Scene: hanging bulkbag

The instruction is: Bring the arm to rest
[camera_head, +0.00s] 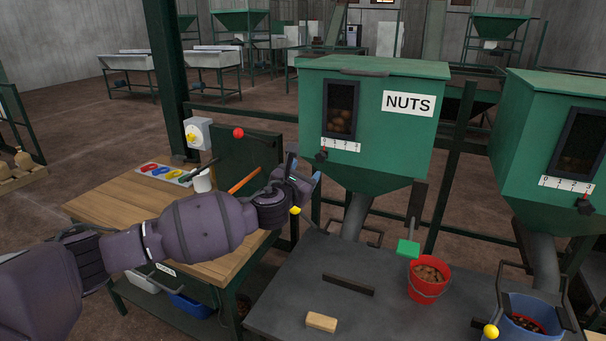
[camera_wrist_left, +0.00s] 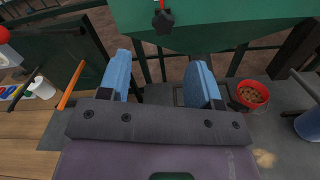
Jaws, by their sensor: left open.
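My left arm (camera_head: 200,225) comes in from the left in the head view and stretches over the wooden bench. My left gripper (camera_head: 304,171) is in front of the green NUTS hopper (camera_head: 370,130), low and to its left. Its two blue fingers stand apart with nothing between them, as the left wrist view (camera_wrist_left: 161,64) also shows. The hopper front and a dark knob fill the top of that view beyond the fingers. My right gripper is in neither view.
A red bucket of nuts (camera_head: 427,282) and a tan block (camera_head: 321,322) are on the dark table (camera_head: 290,299). The wooden bench (camera_head: 110,203) holds a white cup (camera_head: 202,182) and an orange stick (camera_head: 243,181). A blue bucket (camera_head: 528,308) is at right.

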